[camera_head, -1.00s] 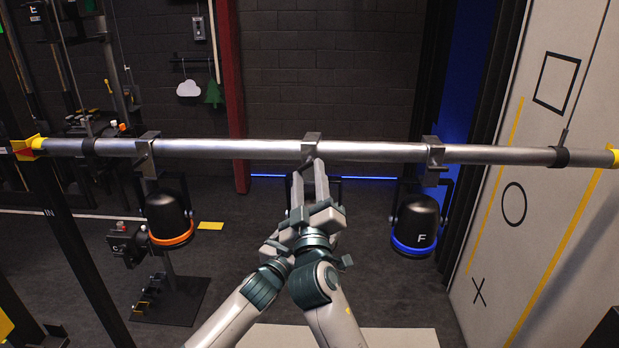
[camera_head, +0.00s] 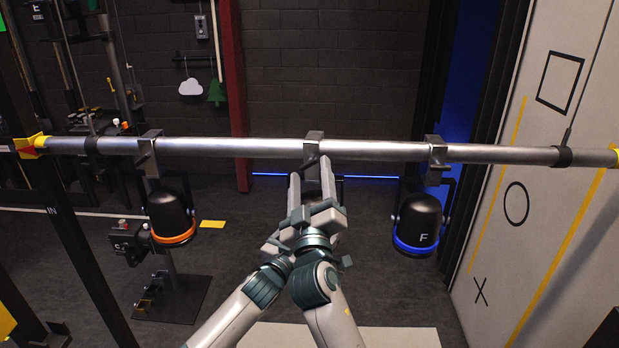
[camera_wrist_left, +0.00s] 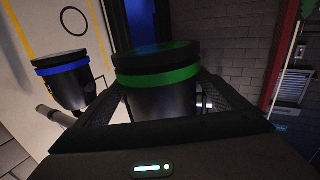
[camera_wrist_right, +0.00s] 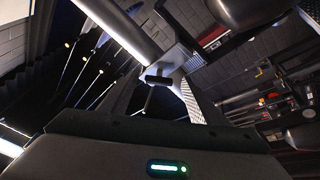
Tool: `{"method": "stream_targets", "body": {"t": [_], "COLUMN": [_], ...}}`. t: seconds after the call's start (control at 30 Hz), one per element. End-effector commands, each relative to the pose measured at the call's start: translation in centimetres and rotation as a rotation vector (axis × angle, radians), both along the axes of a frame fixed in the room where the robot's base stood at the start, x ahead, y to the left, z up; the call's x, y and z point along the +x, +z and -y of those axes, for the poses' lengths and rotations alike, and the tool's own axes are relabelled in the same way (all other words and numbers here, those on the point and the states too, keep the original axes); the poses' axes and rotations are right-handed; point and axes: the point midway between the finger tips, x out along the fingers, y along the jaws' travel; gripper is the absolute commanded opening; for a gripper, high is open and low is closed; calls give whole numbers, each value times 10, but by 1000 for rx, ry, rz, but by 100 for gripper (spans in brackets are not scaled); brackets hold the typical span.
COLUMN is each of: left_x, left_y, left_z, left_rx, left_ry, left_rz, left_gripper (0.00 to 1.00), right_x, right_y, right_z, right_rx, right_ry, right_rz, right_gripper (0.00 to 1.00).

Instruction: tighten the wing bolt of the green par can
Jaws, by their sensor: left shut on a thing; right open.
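The green par can, black with a green band (camera_wrist_left: 160,78), fills the middle of the left wrist view. My left gripper (camera_wrist_left: 160,92) is shut on it, a finger on each side. In the head view the can is hidden behind my arms. Its clamp (camera_head: 313,146) hangs on the middle of the pipe. The wing bolt, a dark T shape (camera_wrist_right: 158,76), points out of the clamp in the right wrist view. My right gripper (camera_head: 311,176) is open just below the clamp, with the bolt between its fingers; I cannot tell whether they touch it.
The silver pipe (camera_head: 230,148) spans the head view. An orange-banded can (camera_head: 171,214) hangs to the left and a blue-banded can (camera_head: 417,222), marked F, to the right. A white panel (camera_head: 530,180) stands at the right. Open floor lies below.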

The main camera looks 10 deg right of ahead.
Motion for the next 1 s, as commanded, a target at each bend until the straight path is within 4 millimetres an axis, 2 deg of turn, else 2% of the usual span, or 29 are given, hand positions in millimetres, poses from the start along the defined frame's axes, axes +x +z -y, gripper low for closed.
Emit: {"method": "stream_targets", "body": {"t": [0.27, 0.7, 1.0], "left_x": [-1, -1, -1], "left_y": [0, 0, 0], "left_z": [1, 1, 1], "left_rx": [2, 2, 2], "left_ry": [-2, -2, -2], "left_rz": [2, 2, 2], "left_gripper": [30, 30, 30], "right_x": [-20, -84, -107], "right_y": [-8, -33, -41], "right_z": [-5, -18, -22], "right_rx": [2, 2, 1], "right_ry": [2, 1, 2], "right_rz": [-2, -4, -3], "right_gripper": [56, 56, 56]}}
